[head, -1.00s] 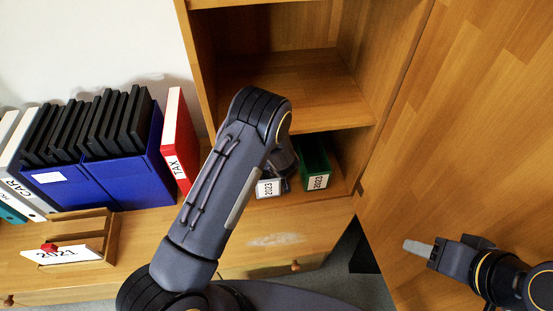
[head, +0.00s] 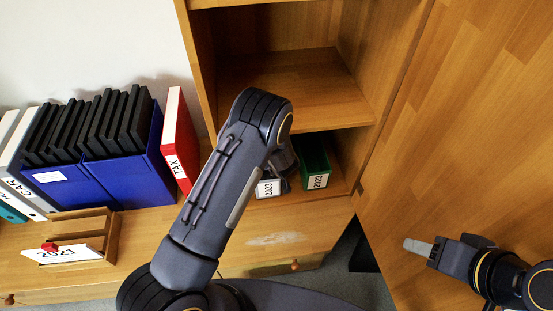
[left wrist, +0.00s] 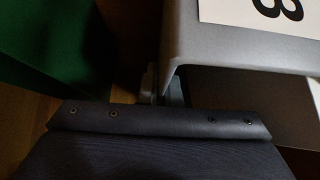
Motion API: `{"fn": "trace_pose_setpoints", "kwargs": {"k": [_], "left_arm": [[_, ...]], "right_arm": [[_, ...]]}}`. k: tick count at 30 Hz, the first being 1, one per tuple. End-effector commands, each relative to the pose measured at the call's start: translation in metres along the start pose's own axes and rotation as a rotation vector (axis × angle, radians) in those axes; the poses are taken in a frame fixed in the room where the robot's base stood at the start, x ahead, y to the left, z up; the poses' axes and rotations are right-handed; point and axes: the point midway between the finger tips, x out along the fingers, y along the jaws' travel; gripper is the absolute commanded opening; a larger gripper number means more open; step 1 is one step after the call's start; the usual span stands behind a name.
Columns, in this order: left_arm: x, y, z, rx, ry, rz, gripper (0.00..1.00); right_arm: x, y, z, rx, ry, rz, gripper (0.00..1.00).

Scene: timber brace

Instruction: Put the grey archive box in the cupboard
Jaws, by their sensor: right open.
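The grey archive box (head: 270,188), with a white 2023 label, stands in the cupboard's (head: 362,70) low compartment, partly hidden behind my left arm. In the left wrist view the grey box (left wrist: 240,45) fills the upper right, with part of its label showing. My left gripper's fingertips are hidden in the head view. In the left wrist view its slim fingers (left wrist: 162,85) are dark and lie at the box's near left edge; whether they grip it is unclear. My right gripper (head: 418,246) is open and empty, in front of the wooden door at right.
A green box (head: 315,171) labelled 2023 stands close to the right of the grey box. The shelf (head: 300,98) above is bare. A red TAX binder (head: 180,140), blue boxes (head: 130,178) and a wooden tray (head: 95,232) stand at left.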

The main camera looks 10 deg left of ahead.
Motion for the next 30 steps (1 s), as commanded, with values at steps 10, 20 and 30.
{"fn": "trace_pose_setpoints", "kwargs": {"k": [10, 20, 30], "left_arm": [[0.0005, 0.0002, -0.0014, 0.000, 0.005, 0.000, 0.00], [0.0051, 0.0002, 0.0025, 0.000, 0.005, 0.000, 0.00], [0.0084, 0.0002, 0.0052, 0.000, 0.005, 0.000, 0.00]], "right_arm": [[0.0005, 0.0002, 0.0002, 0.000, 0.000, 0.000, 0.50], [0.0032, 0.0015, 0.0017, 0.000, 0.000, 0.000, 0.50], [0.0050, 0.0023, 0.0025, 0.000, 0.000, 0.000, 0.50]]}}
